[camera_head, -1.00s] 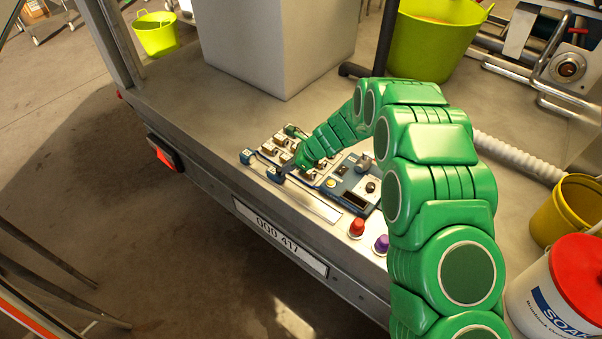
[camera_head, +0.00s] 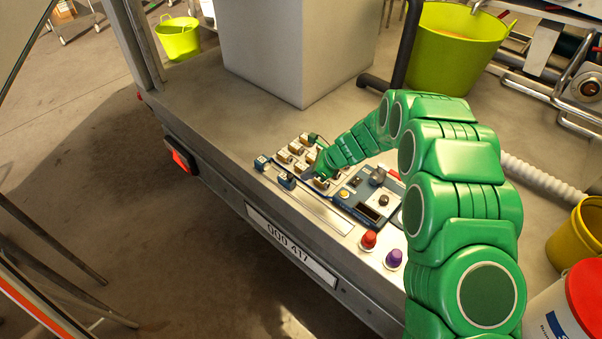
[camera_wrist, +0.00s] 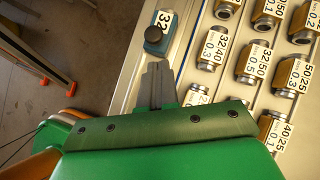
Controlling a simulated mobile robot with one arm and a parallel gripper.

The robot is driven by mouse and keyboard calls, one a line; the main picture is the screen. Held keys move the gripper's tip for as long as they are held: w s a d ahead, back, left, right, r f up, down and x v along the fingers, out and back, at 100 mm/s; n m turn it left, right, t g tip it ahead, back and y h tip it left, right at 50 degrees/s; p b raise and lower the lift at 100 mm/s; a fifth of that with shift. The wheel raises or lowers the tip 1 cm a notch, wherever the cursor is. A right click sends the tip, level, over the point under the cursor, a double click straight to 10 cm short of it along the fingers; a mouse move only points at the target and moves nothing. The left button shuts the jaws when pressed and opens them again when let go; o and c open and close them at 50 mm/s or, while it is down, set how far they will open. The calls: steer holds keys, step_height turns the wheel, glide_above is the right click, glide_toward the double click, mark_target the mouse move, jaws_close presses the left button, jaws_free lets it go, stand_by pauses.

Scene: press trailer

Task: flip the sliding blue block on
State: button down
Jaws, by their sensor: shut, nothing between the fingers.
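Two small blue blocks show at the left end of the panel in the head view: one at the outer corner (camera_head: 262,163) and one nearer my gripper (camera_head: 286,181). In the wrist view, a blue block with a black knob and a "32" label (camera_wrist: 163,30) lies just beyond my fingertips. I cannot tell which of the two it is. My gripper (camera_wrist: 157,72) is shut and empty, with a small visible gap to that block. In the head view my gripper (camera_head: 318,174) is over the panel, right of the nearer block; its tips are hard to make out.
Several labelled brass fittings (camera_wrist: 253,62) stand close to the right of my fingers. A blue control box (camera_head: 366,197), a red button (camera_head: 369,239) and a purple button (camera_head: 393,258) lie to the right. A large grey box (camera_head: 297,45) stands behind. The trailer edge is in front.

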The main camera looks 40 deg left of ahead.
steer(key=v, duration=1.1)
steer(key=shift+w+d+f, duration=0.15)
steer(key=shift+d+f, duration=0.1)
steer(key=s+d+r+n+h, duration=0.1)
steer(key=s+d+r+n, duration=0.1)
steer(key=d+r, duration=0.55)
steer(key=s+d+r+n+t+h, duration=0.1)
steer(key=s+d+r+n, duration=0.25)
steer(key=d, duration=0.75)
steer(key=s+d+r+n+h, duration=0.1)
steer(key=s+d+r+n, duration=0.1)
steer(key=d+r, duration=0.65)
steer(key=s+d+r+n+h, duration=0.1)
steer(key=s+d+n+h, duration=0.1)
steer(key=s+d, duration=0.9)
steer(key=s+d+r+n+h, duration=0.2)
steer(key=s+d+n, duration=0.1)
steer(key=s+d, duration=0.8)
steer(key=d, duration=0.5)
steer(key=shift+s+t, duration=0.25)
steer(key=shift+t, duration=0.15)
